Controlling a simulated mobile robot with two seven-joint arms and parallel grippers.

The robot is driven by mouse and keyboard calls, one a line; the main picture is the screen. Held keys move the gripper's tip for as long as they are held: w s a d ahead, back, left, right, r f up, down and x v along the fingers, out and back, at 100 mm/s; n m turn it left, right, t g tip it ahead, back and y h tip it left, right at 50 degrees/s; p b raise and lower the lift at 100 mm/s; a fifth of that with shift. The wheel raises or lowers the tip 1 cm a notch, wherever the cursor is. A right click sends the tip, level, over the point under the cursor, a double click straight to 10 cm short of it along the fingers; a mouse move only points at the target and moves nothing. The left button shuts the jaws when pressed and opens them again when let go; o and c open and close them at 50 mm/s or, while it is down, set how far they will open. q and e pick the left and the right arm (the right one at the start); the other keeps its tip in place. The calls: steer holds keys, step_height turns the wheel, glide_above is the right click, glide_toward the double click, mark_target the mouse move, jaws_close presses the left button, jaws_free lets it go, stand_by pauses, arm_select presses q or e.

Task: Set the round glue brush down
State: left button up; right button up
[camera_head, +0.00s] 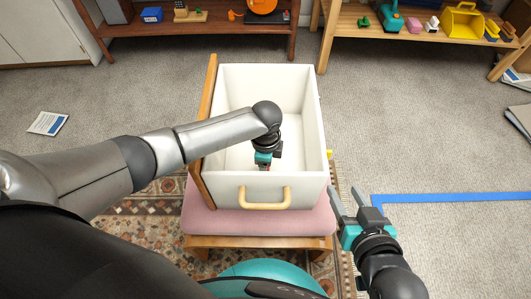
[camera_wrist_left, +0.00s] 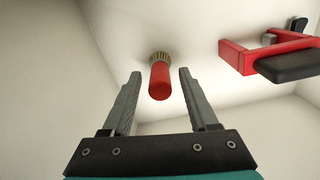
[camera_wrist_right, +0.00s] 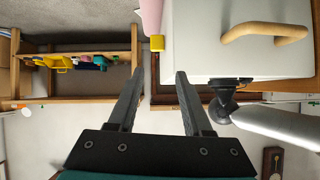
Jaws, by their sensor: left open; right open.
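The round glue brush (camera_wrist_left: 159,80) has a short red handle and a pale bristle end. In the left wrist view it appears to stand bristles down on the white floor of the drawer box, handle toward me. My left gripper (camera_head: 263,166) reaches down inside the white drawer box (camera_head: 313,120). In the left wrist view its fingers (camera_wrist_left: 157,88) are open, one on each side of the handle, with gaps showing. The arm hides most of the brush in the head view. My right gripper (camera_head: 347,193) is open and empty, outside the box's front right corner.
A red clamp (camera_wrist_left: 240,58) with black parts lies in the box near the brush. The box sits on a pink cushioned stool (camera_head: 215,222). Wooden shelves (camera_head: 205,27) with toys stand behind. Blue tape (camera_head: 455,197) marks the carpet at right.

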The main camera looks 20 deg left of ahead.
arm_select(q)
steer(key=shift+r+p, duration=0.3)
steer(key=shift+r, duration=0.2)
steer(key=shift+r+p, duration=0.45)
steer(key=shift+r, duration=0.25)
step_height(320, 180, up, 4)
steer(key=shift+p, duration=1.2)
arm_select(e)
steer(key=s+d+g+h, duration=0.4)
steer(key=s+d+g, duration=0.2)
steer(key=d, duration=0.2)
arm_select(q)
step_height(320, 180, up, 5)
steer(key=p, duration=0.2)
steer(key=shift+f+p, duration=0.1)
steer(key=shift+p, duration=0.25)
steer(key=shift+r, duration=0.4)
arm_select(e)
step_height(320, 180, down, 7)
steer(key=g, duration=0.1)
steer(key=shift+w+a+r+m, duration=0.15)
steer(key=shift+a+m, duration=0.1)
steer(key=shift+m, duration=0.15)
